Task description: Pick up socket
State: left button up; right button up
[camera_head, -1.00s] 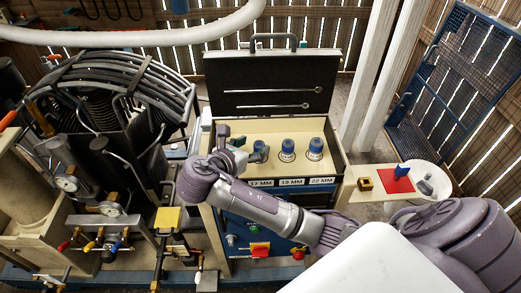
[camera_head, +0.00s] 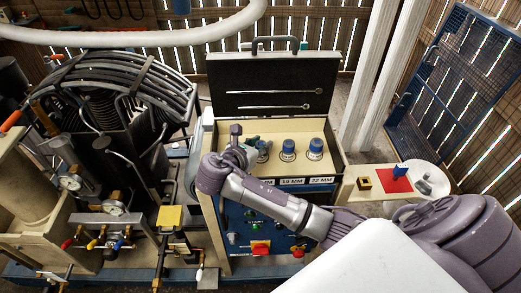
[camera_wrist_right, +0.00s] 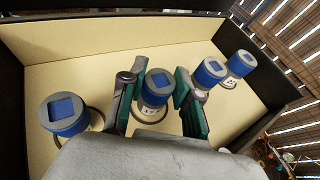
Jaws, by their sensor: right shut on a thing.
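Several grey sockets with blue tops stand in a row in the open cream-floored case. In the wrist view my right gripper (camera_wrist_right: 158,98) is shut on the second socket from the left (camera_wrist_right: 154,88), one finger on each side of it. I cannot tell whether this socket is lifted off the floor. Another socket (camera_wrist_right: 66,116) stands left of the fingers and two more, one (camera_wrist_right: 210,73) and one (camera_wrist_right: 240,64), stand to the right. In the head view my right gripper (camera_head: 243,146) is low at the left of the case, hiding part of the row. My left gripper is not in view.
The case's dark lid (camera_head: 275,85) stands open behind the sockets. A label strip (camera_head: 292,181) runs along its front edge. A side shelf (camera_head: 352,192) holds a red pad (camera_head: 396,184). The compressor (camera_head: 110,110) fills the left side.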

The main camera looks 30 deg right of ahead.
aim_at(260, 144)
grip_shut()
jog(key=shift+r, duration=0.6)
notch_tip(260, 144, up, 3)
jog(key=shift+w+f+b, duration=0.1)
jog(key=shift+f+b, duration=0.05)
jog(key=shift+b, duration=0.3)
jog(key=s+d+r, duration=0.4)
jog(key=s+r, duration=0.3)
jog(key=s, duration=0.4)
jog(key=shift+p, duration=0.45)
